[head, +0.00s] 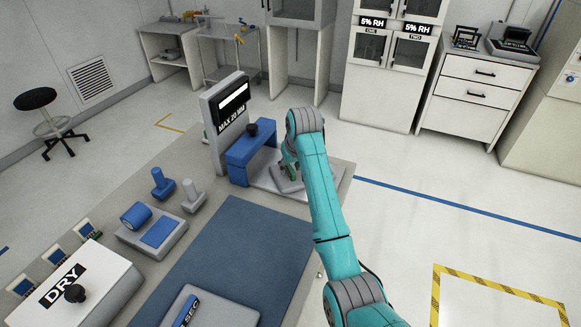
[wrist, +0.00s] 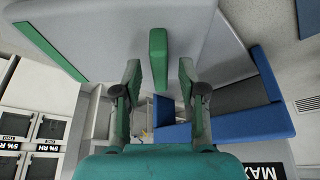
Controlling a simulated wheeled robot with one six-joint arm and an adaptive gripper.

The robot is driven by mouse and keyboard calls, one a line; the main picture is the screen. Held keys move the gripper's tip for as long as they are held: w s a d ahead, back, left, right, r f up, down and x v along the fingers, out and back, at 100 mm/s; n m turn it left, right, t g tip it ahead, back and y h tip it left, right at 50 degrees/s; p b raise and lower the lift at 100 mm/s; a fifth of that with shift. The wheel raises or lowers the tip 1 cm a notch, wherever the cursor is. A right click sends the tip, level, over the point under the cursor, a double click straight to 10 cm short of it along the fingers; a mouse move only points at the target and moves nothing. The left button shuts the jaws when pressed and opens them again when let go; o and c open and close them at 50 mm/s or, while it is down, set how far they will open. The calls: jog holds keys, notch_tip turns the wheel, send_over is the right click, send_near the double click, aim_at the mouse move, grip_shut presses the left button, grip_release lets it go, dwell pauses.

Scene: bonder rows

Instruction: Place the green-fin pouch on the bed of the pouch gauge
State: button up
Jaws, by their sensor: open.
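The green-fin pouch (head: 287,184) lies on the light bed (head: 265,184) of the pouch gauge, beside its blue bridge (head: 250,150). In the wrist view the pouch's grey body (wrist: 210,40) fills the top, with its green fin (wrist: 158,58) standing up. My gripper (wrist: 159,76) is open, with one finger on each side of the fin and gaps showing on both sides. In the head view my arm and gripper hide part of the pouch. The bridge shows to the right in the wrist view (wrist: 235,122).
The gauge's upright display (head: 226,112) stands behind the bridge. Left on the bench are a blue mat (head: 250,245), a device with a blue roll (head: 152,232), two small posts (head: 162,184) and a box marked DRY (head: 95,290). The floor at right is clear.

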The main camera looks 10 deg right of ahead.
jog(key=v, duration=1.1)
jog(key=shift+r, duration=0.3)
jog(key=shift+s, duration=0.15)
